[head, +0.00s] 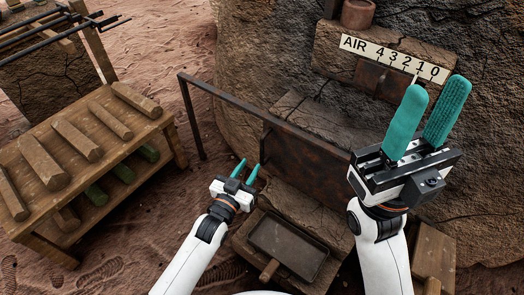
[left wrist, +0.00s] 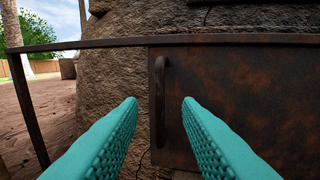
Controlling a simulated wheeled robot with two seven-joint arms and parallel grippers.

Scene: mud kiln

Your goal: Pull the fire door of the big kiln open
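The fire door (head: 308,166) is a dark rust-brown plate low on the big kiln (head: 262,55), and it looks shut. Its upright bar handle (head: 265,146) is near the door's left edge. In the left wrist view the door (left wrist: 250,105) fills the right side, and the handle (left wrist: 160,100) shows in the gap between my teal fingers. My left gripper (head: 249,165) is open and empty, with its fingertips just short of the handle, not visibly touching it. My right gripper (head: 438,98) is open and empty, raised in front of the kiln's air plate.
A dark metal rail (head: 255,112) runs along the kiln front, above the handle. A tray (head: 287,246) sits below the door. An air scale plate (head: 394,58) is above, right. A wooden rack (head: 92,122) with logs stands left. Sandy ground between rack and kiln is open.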

